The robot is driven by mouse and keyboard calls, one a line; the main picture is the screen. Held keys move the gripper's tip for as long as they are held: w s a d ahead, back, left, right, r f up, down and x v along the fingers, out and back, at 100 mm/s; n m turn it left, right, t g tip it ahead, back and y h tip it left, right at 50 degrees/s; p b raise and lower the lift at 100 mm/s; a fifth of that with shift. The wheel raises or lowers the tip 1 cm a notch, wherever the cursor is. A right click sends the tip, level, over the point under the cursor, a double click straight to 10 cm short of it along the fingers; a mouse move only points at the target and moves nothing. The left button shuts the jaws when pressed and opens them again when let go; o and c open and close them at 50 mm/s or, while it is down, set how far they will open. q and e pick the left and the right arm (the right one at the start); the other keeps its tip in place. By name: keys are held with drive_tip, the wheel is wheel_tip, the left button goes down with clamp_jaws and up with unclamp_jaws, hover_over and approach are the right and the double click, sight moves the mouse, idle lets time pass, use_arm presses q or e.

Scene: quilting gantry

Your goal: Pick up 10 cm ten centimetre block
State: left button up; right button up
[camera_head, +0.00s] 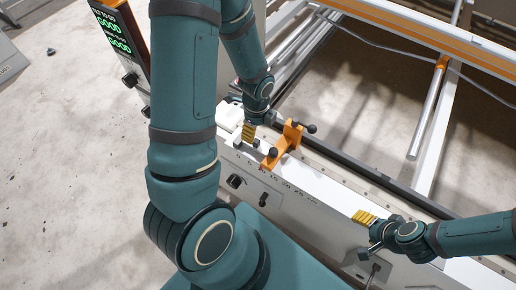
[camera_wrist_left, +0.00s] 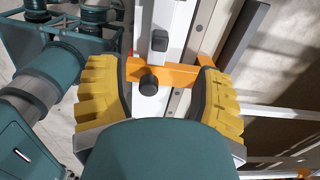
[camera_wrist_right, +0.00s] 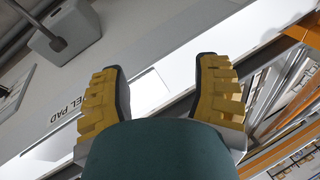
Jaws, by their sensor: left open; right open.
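I cannot make out which piece is the ten centimetre block; none carries a readable 10 cm label. My left gripper (camera_head: 249,132) is open above the white rail, just left of an orange bracket (camera_head: 285,145) with black knobs. In the left wrist view, the bracket (camera_wrist_left: 172,75) and a black knob (camera_wrist_left: 149,84) show between the open yellow fingers (camera_wrist_left: 160,95), with a small dark grey piece (camera_wrist_left: 159,41) beyond. My right gripper (camera_head: 364,217) is open over the rail at the right. In the right wrist view, only bare surface shows between its fingers (camera_wrist_right: 160,90).
A white rail (camera_head: 325,190) with printed centimetre numbers runs down to the right. A small white piece (camera_head: 229,114) lies at its upper left end. A display (camera_head: 115,32) reads GOOD. A grey box (camera_wrist_right: 68,30) stands near lettering in the right wrist view.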

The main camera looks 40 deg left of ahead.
sight(257, 141)
use_arm(q)
wheel_tip(257, 141, down, 7)
drive_tip(key=b, duration=0.4)
drive_tip(key=shift+r+b, duration=0.15)
drive_tip(key=shift+b, duration=0.15)
wheel_tip(257, 141, down, 4)
drive_tip(key=b, duration=0.3)
drive_tip(key=shift+a, duration=0.1)
use_arm(e)
wheel_tip(257, 141, down, 8)
drive_tip(key=s, duration=0.1)
drive_tip(key=shift+s+a+f+g, duration=0.2)
drive_tip(key=shift+s+g, duration=0.1)
drive_tip(key=shift+s, duration=0.1)
use_arm(q)
drive_tip(key=shift+r, duration=0.1)
drive_tip(key=shift+s, duration=0.1)
clamp_jaws()
